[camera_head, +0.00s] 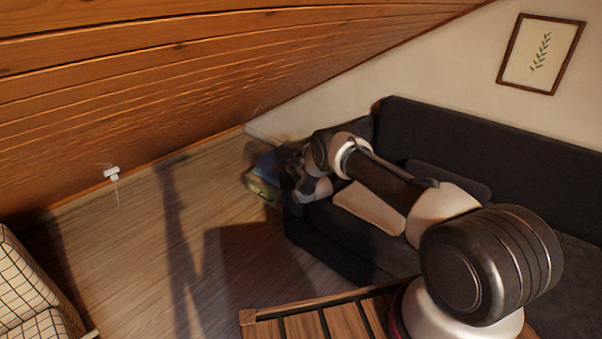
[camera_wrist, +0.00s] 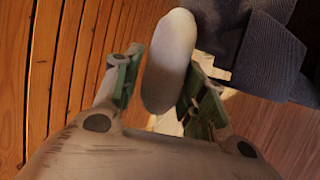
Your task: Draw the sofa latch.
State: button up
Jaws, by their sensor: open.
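The dark grey sofa (camera_head: 340,240) stands along the right wall in the head view, and part of its fabric (camera_wrist: 270,50) shows at the upper right of the wrist view. My gripper (camera_wrist: 168,85) is open, with green pads on its fingers. A pale, rounded, elongated piece (camera_wrist: 170,60) shows between the fingers in the wrist view; I cannot tell whether it is the latch or whether the pads touch it. In the head view my arm reaches over the sofa to its left end, and my gripper (camera_head: 300,188) is small and dark there. No latch can be made out there.
Blue and green items (camera_head: 263,178) lie on the floor beyond the sofa's left end. A slatted wooden table (camera_head: 310,322) is at the front. A checked chair (camera_head: 25,290) is at lower left. The sloped wooden ceiling (camera_head: 150,90) is low at left. Open floor (camera_head: 140,235) lies between.

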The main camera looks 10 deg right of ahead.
jog(key=v, duration=1)
jog(key=shift+s, duration=0.2)
jog(key=shift+r, duration=0.15)
